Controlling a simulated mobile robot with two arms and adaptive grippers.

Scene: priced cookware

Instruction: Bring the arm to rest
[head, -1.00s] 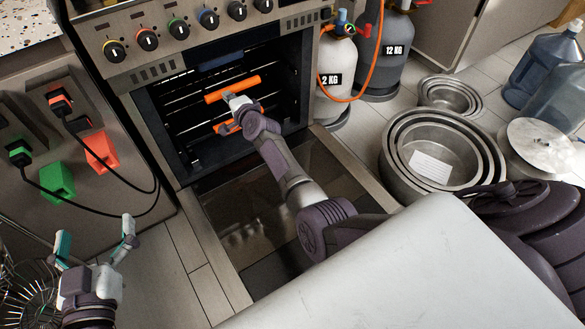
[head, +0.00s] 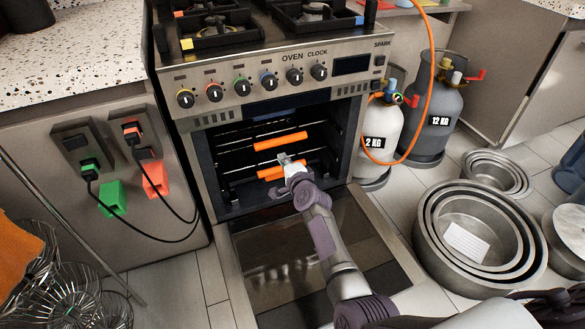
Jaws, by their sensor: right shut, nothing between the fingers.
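My right gripper (head: 283,158) is shut and empty in the mouth of the oven (head: 205,160). Its arm reaches in over the lowered glass door (head: 275,265) from the lower right. The fingertips are just below an upper orange bar (head: 280,141) and in front of a lower orange bar (head: 270,173), partly covering the lower one. I cannot tell whether they touch either bar. My left gripper is not in view.
Two gas cylinders, a white one (head: 378,130) and a grey one (head: 437,110), stand right of the oven with an orange hose. Nested metal pans (head: 425,225) lie on the floor at right. Plugged cables hang on the left cabinet (head: 55,210). Wire whisks (head: 65,290) are at lower left.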

